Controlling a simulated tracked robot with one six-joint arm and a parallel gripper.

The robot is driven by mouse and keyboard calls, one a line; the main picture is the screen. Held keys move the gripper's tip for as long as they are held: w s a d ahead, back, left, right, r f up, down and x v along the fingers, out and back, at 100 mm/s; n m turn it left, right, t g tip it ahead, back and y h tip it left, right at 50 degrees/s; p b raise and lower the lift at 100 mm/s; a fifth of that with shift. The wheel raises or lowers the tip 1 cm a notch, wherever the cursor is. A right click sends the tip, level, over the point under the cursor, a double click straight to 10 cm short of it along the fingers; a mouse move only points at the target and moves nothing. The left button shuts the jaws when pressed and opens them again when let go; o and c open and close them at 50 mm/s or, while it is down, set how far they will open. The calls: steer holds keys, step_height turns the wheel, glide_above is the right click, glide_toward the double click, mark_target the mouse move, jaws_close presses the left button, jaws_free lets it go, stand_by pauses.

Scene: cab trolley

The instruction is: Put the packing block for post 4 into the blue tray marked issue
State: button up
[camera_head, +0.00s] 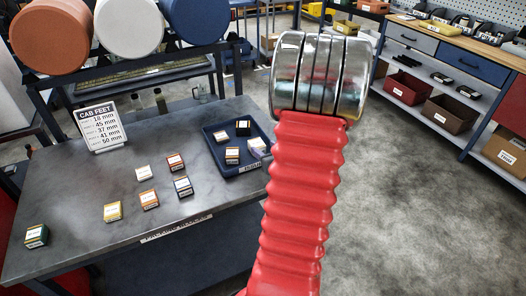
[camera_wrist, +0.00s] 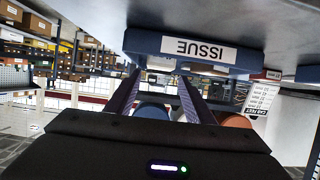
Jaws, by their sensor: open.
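The blue tray marked ISSUE (camera_head: 213,151) stands at the right end of the grey table and holds several small blocks, one of them dark (camera_head: 243,128). Outside it on the table are several labelled blocks: whitish (camera_head: 143,173), red (camera_head: 175,162), dark blue (camera_head: 183,186), orange-brown (camera_head: 149,199), yellow (camera_head: 112,211) and green (camera_head: 36,236). Their print is too small to read, so I cannot tell which is for post 4. In the wrist view, upside down, my gripper (camera_wrist: 158,78) is open and empty, facing the tray's labelled front (camera_wrist: 145,42). The head view does not show its fingers.
A CAB FEET card (camera_head: 100,127) listing several mm sizes, 41 mm fourth, stands at the table's back left. Small bottles (camera_head: 160,100) stand behind. Three large cylinders (camera_head: 128,25) are on a rack above. A workbench (camera_head: 470,55) is at right; the floor between is clear.

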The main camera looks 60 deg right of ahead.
stand_by(0.3)
steer(key=shift+w+r, duration=0.15)
steer(key=w+a+r+n+g, duration=0.1)
steer(key=w+a+r, duration=0.25)
steer(key=a, duration=0.35)
steer(key=w+a+r+n+g+y, duration=0.1)
steer(key=w+a+r, duration=0.1)
steer(key=a+r, duration=0.35)
steer(key=w+a+r+g, duration=0.1)
steer(key=w+a+r, duration=0.2)
steer(key=a, duration=0.4)
steer(key=s+a+r+n+g+y, duration=0.1)
steer(key=s+a, duration=0.3)
steer(key=a, duration=0.5)
steer(key=s+a+r+n+g+y, duration=0.1)
steer(key=s+a+r+y, duration=0.1)
steer(key=s+a, duration=0.3)
steer(key=s+a+r+n+y, duration=0.1)
steer(key=s+a+n+y, duration=0.1)
steer(key=a, duration=1.2)
steer(key=shift+s+r+g+y, duration=0.2)
steer(key=shift+s+g+y, duration=0.25)
steer(key=shift+s, duration=0.8)
steer(key=shift+d, duration=0.1)
